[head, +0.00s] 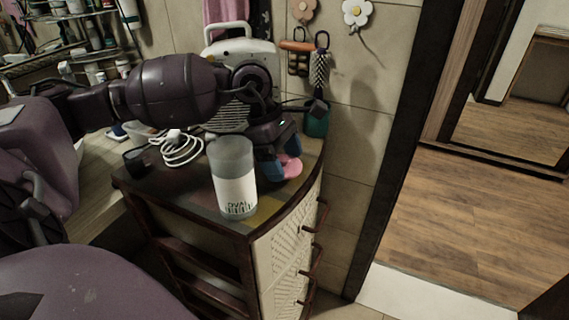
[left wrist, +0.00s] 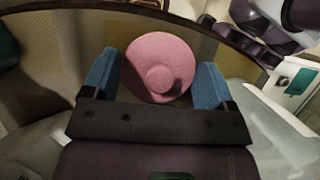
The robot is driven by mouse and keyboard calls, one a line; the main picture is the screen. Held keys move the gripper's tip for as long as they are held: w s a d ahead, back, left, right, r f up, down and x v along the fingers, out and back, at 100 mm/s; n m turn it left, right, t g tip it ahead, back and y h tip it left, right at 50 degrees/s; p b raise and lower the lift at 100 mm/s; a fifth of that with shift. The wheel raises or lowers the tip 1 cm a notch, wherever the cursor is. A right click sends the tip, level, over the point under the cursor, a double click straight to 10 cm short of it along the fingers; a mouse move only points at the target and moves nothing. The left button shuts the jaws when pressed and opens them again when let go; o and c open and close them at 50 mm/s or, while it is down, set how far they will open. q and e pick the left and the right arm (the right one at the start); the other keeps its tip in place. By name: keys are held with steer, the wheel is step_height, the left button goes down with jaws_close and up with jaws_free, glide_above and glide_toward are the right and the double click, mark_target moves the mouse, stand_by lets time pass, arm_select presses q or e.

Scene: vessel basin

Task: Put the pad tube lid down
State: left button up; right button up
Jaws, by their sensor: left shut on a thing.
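The pink pad tube lid (left wrist: 160,68) is round with a raised knob in its middle, and it sits between the blue fingertips of my left gripper (left wrist: 155,80) in the left wrist view. In the head view the left gripper (head: 279,160) is shut on the lid (head: 291,169), low over the right part of the cabinet top. I cannot tell whether the lid touches the surface. The pad tube (head: 235,185), a pale translucent cylinder with a white lettered label, stands upright just left of the gripper. My right gripper is not in view.
The wooden cabinet (head: 205,234) has a dark rim and a curved right edge close to the gripper. A white appliance (head: 240,55) and a teal container (head: 317,122) are behind the arm.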

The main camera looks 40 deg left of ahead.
arm_select(q)
steer(key=shift+f, duration=0.7)
